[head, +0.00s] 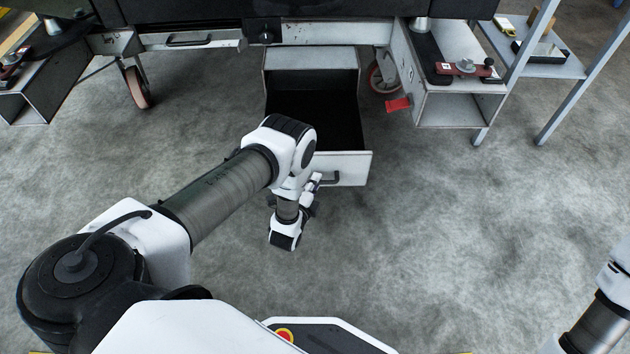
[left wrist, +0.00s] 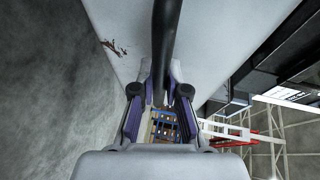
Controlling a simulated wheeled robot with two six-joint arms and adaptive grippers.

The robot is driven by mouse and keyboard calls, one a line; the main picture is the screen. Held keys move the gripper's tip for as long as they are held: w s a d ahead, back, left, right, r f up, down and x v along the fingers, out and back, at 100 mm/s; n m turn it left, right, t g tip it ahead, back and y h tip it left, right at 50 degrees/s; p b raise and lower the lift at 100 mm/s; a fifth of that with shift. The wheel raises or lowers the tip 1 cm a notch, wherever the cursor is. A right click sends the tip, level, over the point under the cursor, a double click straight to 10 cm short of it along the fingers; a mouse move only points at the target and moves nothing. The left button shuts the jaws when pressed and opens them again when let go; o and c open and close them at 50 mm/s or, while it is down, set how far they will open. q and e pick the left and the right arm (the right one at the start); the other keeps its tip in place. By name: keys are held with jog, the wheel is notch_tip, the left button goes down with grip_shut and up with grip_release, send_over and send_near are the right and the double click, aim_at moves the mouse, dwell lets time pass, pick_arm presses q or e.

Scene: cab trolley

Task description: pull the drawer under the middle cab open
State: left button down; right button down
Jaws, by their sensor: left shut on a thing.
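The drawer (head: 354,166) under the middle cab is pulled well out, with its dark inside showing from above and no contents visible. Its white front carries a black handle (head: 332,178), which shows as a dark bar in the left wrist view (left wrist: 166,35). My left gripper (head: 316,181) is at the handle, and my wrist partly hides the front's left side. In the left wrist view my left gripper's fingers (left wrist: 161,80) are closed around the bar, one on each side. My right gripper is not in view; only part of that arm shows at the lower right.
The drawer's white housing (head: 310,57) hangs under the trolley. Casters (head: 137,88) stand on either side. The grey floor (head: 450,240) in front is clear.

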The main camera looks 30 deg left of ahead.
pick_arm(q)
jog(key=c, duration=1.2)
grip_release()
jog(key=v, duration=1.2)
